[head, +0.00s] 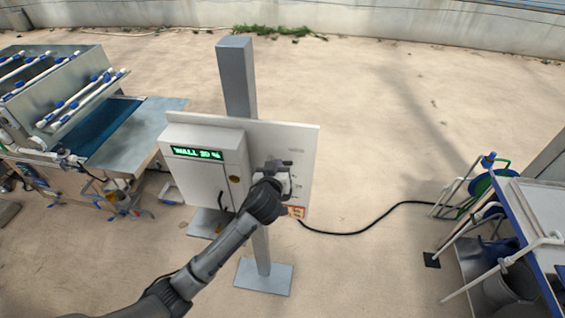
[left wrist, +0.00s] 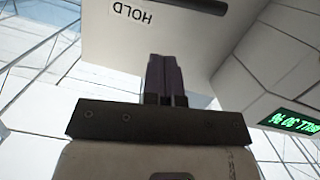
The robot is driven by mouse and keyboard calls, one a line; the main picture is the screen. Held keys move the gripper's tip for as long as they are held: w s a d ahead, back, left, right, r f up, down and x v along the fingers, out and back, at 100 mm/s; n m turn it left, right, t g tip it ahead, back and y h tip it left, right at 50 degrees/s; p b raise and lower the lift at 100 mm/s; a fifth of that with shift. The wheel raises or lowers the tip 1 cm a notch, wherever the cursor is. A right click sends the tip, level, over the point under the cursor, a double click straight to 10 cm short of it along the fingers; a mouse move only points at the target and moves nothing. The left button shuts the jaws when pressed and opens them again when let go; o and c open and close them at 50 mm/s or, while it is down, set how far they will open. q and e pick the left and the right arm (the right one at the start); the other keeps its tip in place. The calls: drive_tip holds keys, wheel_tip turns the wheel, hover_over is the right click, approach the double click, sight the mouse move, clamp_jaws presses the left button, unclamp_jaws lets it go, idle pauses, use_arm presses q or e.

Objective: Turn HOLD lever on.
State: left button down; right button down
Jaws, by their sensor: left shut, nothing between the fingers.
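The control panel (head: 300,140) is a pale board on a grey post, with a white box on its left part. My left gripper (head: 273,168) is in front of the board, just right of the box, and covers part of it. In the left wrist view its dark fingers (left wrist: 166,78) are together and empty, pointing at the pale panel face. A HOLD label (left wrist: 131,17) shows upside down beyond the fingertips. A dark bar (left wrist: 200,5) lies beside the label; it may be the HOLD lever, but its setting is unclear. My right gripper is out of view.
The box's green display (head: 197,153) reads about "WALL 20 %". A seeder machine (head: 60,90) with a metal table stands at left. A blue-edged bench (head: 525,220) stands at right. A black cable (head: 370,222) runs across the floor. Open floor lies behind the post.

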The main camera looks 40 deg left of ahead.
use_arm(q)
drive_tip(key=shift+w+a+f+p, duration=0.2)
drive_tip(key=shift+w+a+f, duration=0.05)
drive_tip(key=shift+w+f, duration=0.4)
drive_tip(key=shift+w+a+f+p, duration=0.2)
drive_tip(key=shift+w+f, duration=0.4)
drive_tip(key=shift+w, duration=0.1)
drive_tip(key=shift+w+a+f+p, duration=0.2)
drive_tip(key=shift+w+a+f, duration=0.05)
drive_tip(key=shift+w+f, duration=0.4)
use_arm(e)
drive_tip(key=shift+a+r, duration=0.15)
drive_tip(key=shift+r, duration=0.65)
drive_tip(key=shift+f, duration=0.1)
